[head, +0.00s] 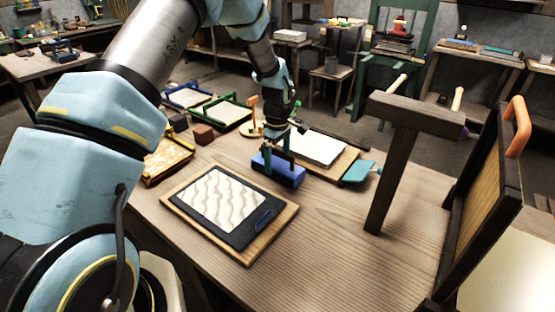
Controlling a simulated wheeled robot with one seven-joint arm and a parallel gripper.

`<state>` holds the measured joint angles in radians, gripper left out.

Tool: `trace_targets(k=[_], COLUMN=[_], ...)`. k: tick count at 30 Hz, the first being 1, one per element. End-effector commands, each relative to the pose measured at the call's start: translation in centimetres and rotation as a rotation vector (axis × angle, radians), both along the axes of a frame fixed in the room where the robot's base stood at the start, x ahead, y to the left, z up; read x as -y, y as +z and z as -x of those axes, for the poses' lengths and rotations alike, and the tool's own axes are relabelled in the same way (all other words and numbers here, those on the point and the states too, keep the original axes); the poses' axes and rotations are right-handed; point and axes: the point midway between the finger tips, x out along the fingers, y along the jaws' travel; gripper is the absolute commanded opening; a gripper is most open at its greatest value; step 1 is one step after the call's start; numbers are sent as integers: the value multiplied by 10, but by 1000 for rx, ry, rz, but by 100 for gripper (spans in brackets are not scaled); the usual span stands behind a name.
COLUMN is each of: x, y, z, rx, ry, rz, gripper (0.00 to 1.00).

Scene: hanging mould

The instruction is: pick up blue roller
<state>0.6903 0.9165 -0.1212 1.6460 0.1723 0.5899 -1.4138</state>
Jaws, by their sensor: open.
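A blue, block-shaped thing (287,178), which appears to be the blue roller, sits on the wooden table just behind the dark framed plate. My gripper (277,158) is open and points down right over it, with its fingers at or just above the top. The fingers and arm hide part of the blue thing's upper side. I cannot tell whether the fingers touch it or stand on either side of its handle.
A dark plate with a wavy white sheet (222,199) lies in front on a board. Behind are a white paper stack (318,147), a teal tool (357,173) and several framed trays (222,114). A wooden post with a crossbar (395,165) and an upright orange-handled frame (480,200) stand right.

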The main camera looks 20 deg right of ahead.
Motion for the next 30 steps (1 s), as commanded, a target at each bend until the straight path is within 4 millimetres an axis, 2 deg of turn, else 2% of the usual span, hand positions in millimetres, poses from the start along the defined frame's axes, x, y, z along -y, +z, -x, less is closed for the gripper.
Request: trace_targets(k=[7,24,25,30], x=[0,0,0,0], y=[-2,-2,-2,-1], z=[0,0,0,-1], rx=[0,0,0,1], ry=[1,1,1,1], rz=[1,1,1,2], gripper=[100,36,33,33])
